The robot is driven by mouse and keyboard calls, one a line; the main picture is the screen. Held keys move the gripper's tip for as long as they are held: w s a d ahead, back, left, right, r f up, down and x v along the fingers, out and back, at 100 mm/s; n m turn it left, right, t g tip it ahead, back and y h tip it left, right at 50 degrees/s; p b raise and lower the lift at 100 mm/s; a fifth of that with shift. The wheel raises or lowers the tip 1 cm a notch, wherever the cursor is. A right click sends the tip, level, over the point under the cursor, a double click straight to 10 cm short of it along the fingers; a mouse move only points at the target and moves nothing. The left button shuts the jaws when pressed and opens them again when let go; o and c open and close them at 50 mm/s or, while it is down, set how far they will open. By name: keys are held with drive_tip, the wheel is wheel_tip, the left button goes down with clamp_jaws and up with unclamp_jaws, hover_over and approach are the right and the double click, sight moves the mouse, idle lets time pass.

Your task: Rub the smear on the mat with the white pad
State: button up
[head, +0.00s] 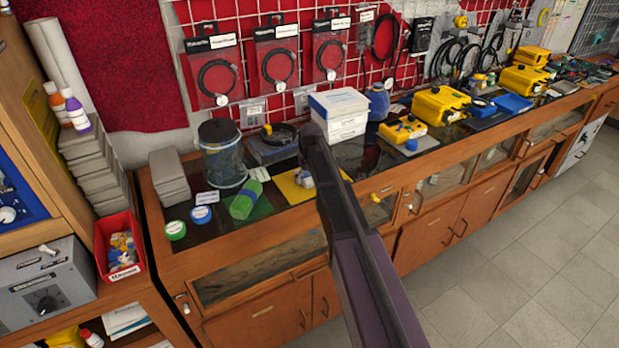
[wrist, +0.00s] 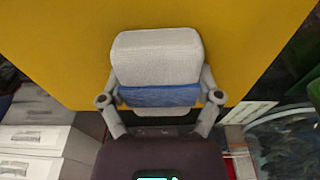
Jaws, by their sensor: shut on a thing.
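The white pad (wrist: 157,58) has a blue band across it and fills the middle of the wrist view. My gripper (wrist: 160,97) is shut on it, one finger on each side of the band. The yellow mat (wrist: 60,45) lies beneath and beyond the pad. In the head view the mat (head: 289,193) lies on the dark counter, and the pad (head: 304,178) shows small over it beside my arm. I cannot tell whether the pad touches the mat. No smear is visible; the pad and my arm cover part of the mat.
A stack of white boxes (head: 338,116) stands behind the mat. A clear jar with a dark lid (head: 221,155) stands to the left, with a green roll (head: 246,199) in front of it. A yellow case (head: 403,129) sits to the right. The counter's front edge is close.

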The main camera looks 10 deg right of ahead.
drive_tip(key=shift+s+a, duration=0.1)
drive_tip(key=shift+a, duration=0.1)
drive_tip(key=shift+d+r+p, duration=0.1)
drive_tip(key=shift+r+p, duration=2.85)
drive_tip(key=shift+p, duration=0.05)
drive_tip(key=shift+r, duration=0.15)
drive_tip(key=shift+r+p, duration=1.4)
drive_tip(key=shift+p, duration=0.15)
